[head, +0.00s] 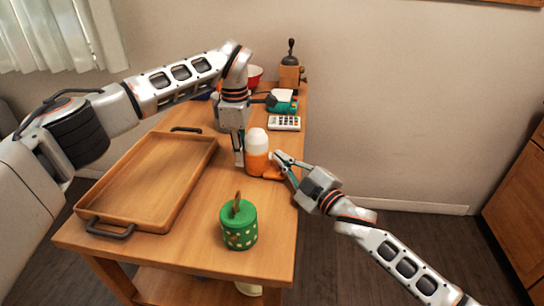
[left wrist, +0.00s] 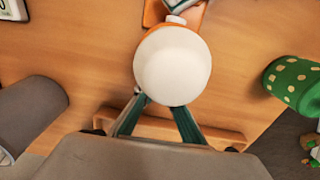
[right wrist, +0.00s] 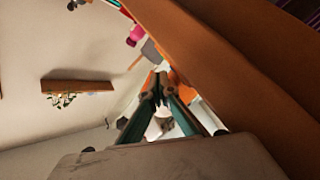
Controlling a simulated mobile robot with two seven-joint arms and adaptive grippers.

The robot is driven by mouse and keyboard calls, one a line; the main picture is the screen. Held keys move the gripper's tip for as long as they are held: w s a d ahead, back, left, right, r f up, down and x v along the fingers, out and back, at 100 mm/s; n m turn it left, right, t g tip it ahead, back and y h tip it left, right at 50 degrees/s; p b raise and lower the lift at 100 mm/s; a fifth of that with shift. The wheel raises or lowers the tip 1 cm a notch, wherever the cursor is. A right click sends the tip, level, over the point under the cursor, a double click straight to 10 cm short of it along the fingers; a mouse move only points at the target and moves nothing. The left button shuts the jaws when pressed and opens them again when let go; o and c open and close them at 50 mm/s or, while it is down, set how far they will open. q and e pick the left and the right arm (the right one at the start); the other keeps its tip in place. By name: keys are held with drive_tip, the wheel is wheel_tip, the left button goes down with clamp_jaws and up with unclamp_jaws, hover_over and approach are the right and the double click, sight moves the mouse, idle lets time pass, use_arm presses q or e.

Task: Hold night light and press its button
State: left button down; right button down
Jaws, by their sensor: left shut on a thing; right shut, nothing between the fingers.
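The night light (head: 257,143) has a white domed top and an orange body. It stands on the wooden table near its right edge. My left gripper (head: 240,158) is shut on it from the left; in the left wrist view its fingers (left wrist: 160,103) reach the white dome (left wrist: 172,66). My right gripper (head: 279,158) is shut and empty at the light's right side, close to its orange part. In the right wrist view the closed fingertips (right wrist: 159,86) have orange behind them. A small white piece (left wrist: 176,20) shows beside the dome; I cannot tell whether the right fingertips touch it.
A wooden tray (head: 150,178) with dark handles covers the table's left side. A green patterned canister (head: 238,228) stands in front. A calculator-like device (head: 285,123), a green-and-white object (head: 283,101), a red bowl (head: 255,74) and a grinder (head: 290,70) are behind. Open floor lies to the right.

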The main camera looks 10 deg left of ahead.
drive_tip(key=shift+s+a+f, duration=0.3)
drive_tip(key=shift+s+a, duration=0.1)
drive_tip(key=shift+a, duration=0.15)
idle(0.5)
drive_tip(key=shift+d+f, duration=0.15)
drive_tip(key=shift+d, duration=0.45)
drive_tip(key=shift+w+d+r, duration=0.1)
drive_tip(key=shift+d+r, duration=0.05)
drive_tip(key=shift+d, duration=0.9)
drive_tip(key=shift+w+d+r, duration=0.1)
drive_tip(key=shift+d, duration=0.95)
drive_tip(key=d, duration=0.5)
drive_tip(key=shift+w+a+r, duration=0.1)
drive_tip(key=shift+w+a, duration=0.05)
drive_tip(key=shift+a, duration=4.2)
